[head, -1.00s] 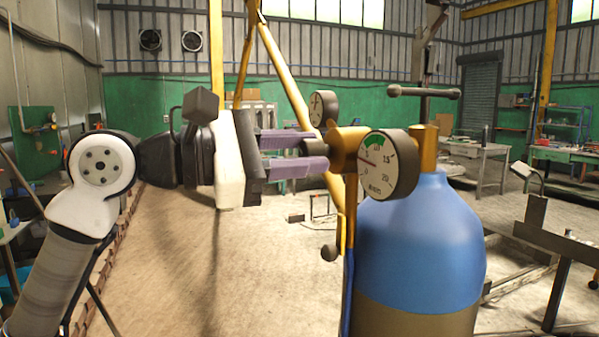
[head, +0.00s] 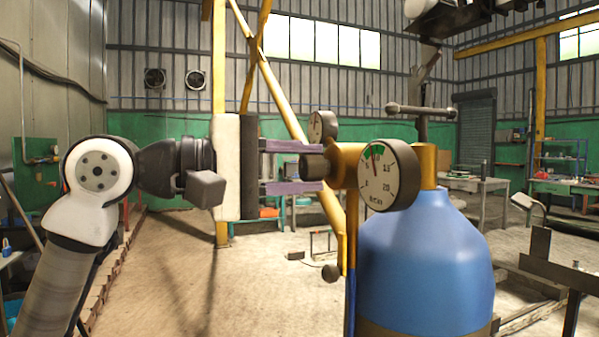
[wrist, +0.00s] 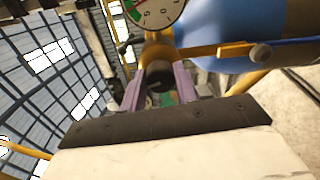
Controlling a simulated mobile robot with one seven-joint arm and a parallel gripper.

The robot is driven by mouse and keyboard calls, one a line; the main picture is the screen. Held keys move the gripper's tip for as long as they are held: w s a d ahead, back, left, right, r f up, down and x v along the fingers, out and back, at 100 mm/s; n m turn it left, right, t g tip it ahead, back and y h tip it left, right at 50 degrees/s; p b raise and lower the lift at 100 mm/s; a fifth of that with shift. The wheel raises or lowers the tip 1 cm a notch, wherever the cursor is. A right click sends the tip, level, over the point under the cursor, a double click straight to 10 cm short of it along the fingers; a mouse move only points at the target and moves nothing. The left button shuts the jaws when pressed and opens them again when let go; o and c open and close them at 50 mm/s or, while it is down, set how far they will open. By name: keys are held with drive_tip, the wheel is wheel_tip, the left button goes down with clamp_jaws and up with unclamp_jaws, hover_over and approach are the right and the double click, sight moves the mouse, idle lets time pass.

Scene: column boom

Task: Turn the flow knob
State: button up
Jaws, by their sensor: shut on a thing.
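The flow knob (head: 315,166) is a short dark cylinder on the left end of the brass regulator body (head: 347,165). My gripper (head: 319,166) comes from the left with its two purple fingers above and below the knob, shut on it. In the wrist view the fingers stand either side of the dark knob (wrist: 160,77), partly hiding its sides. The front gauge (head: 389,175) has a white face with a green band, and its needle points nearly straight up, near the green.
A blue gas cylinder (head: 425,265) stands below the regulator, with a T-handle (head: 421,110) above. A second gauge (head: 323,126) sits behind. A yellow slanted post (head: 290,85) rises behind the fingers. A metal frame (head: 560,260) stands at right.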

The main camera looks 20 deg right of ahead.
drive_tip(key=shift+m, duration=0.7)
drive_tip(key=o, duration=1)
drive_tip(key=shift+c, duration=0.2)
drive_tip(key=a+b, duration=0.2)
drive_tip(key=a, duration=1.2)
drive_tip(key=shift+s+r+b, duration=0.15)
drive_tip(key=shift+s+b, duration=0.1)
drive_tip(key=shift+b, duration=0.05)
